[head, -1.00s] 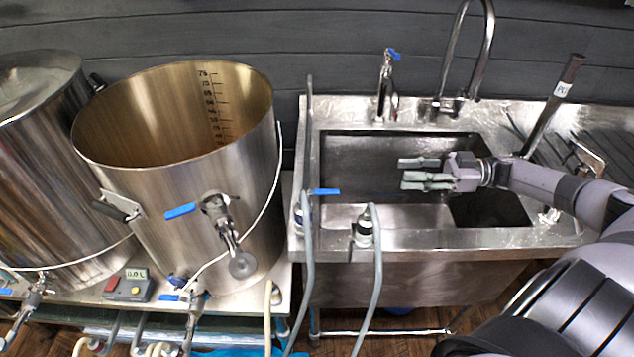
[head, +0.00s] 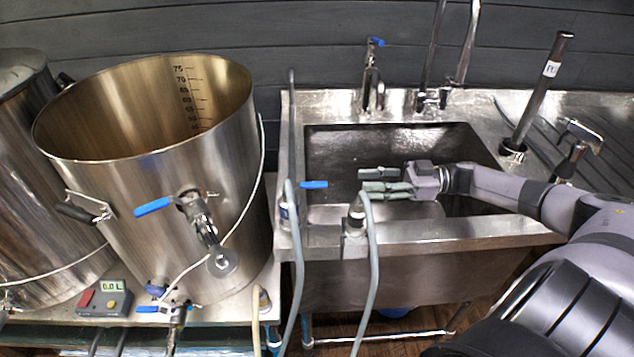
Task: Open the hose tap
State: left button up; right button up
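A blue lever (head: 313,184) sits at the front left of the sink, beside the grey hoses (head: 371,270); it points sideways to the right. A second tap (head: 371,85) with a small blue handle stands at the sink's back edge. I cannot tell for certain which is the hose tap. My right gripper (head: 366,180) is over the sink basin, to the right of the blue lever and apart from it. Its two fingers point left with a gap between them, and nothing is held. My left gripper is not in view.
The steel sink (head: 460,240) has a tall faucet (head: 432,70) behind and an upright pipe (head: 540,95) at right. A large open kettle (head: 150,190) with a blue-handled valve (head: 195,210) stands close on the left. A small control box (head: 105,298) reads 0.0 L.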

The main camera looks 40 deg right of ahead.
aim_at(317, 183)
jog(key=p+x, duration=0.1)
jog(key=x, duration=1.1)
jog(key=shift+w+a+p, duration=0.15)
jog(key=shift+p, duration=0.15)
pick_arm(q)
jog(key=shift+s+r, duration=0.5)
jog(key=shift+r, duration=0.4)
pick_arm(e)
jog(key=shift+c, duration=0.6)
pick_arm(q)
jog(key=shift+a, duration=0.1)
pick_arm(e)
grip_shut()
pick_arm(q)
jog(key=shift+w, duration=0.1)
